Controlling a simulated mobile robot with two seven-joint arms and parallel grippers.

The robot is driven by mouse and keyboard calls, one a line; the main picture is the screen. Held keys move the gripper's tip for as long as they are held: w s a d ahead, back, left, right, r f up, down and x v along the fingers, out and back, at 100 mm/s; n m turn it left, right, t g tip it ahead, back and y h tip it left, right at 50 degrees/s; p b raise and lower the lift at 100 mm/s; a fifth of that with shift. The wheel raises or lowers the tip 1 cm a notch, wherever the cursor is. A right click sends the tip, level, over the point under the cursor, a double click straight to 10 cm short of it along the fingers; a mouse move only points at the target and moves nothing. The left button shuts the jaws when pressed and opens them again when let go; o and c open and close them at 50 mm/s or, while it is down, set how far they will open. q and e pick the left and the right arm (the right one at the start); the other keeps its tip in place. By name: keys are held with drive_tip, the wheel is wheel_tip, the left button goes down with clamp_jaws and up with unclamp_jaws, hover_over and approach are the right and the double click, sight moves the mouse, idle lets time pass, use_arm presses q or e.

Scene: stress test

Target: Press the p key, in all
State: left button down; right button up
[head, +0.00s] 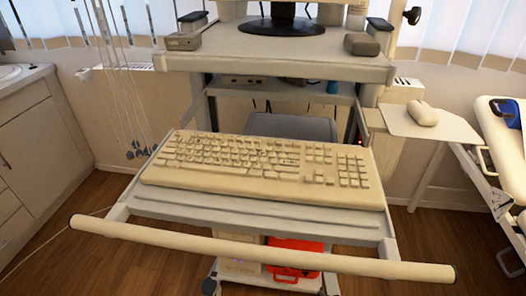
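A beige keyboard (262,168) lies on the pull-out tray (240,215) of a medical cart, in the middle of the head view. Its letter keys are on the left and middle, and the number pad is on the right. The key labels are too small to read, so I cannot tell the p key apart from its neighbours. Nothing covers the keyboard. Neither of my grippers is in view.
A long beige handle bar (260,250) runs across in front of the tray. The cart's upper shelf (270,66) carries a monitor stand (282,24). A mouse (423,113) rests on a side plate at right. A cabinet (35,150) stands at left.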

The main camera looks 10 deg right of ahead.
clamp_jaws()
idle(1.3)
